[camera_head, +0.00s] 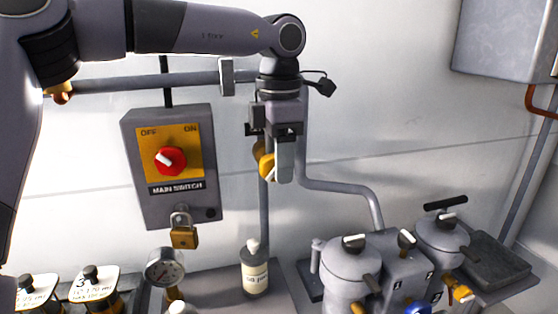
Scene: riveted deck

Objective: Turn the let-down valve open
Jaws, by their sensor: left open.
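A yellow valve handle (265,164) sits on the vertical wall pipe near the middle of the view; no readable label shows whether it is the let-down valve. My left gripper (279,172) hangs fingers down right at this handle. It is open. One grey finger is plain beside the handle on its right; the other is hard to make out, and the gripper covers part of the valve. Whether finger and handle touch, I cannot tell. My right gripper is not in view.
A main switch box (176,210) with a red knob (170,160) and a brass padlock (184,237) is left of the gripper. Below are a gauge (165,268), a labelled bottle (255,272) and grey pots (350,270) with a blue knob (417,308).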

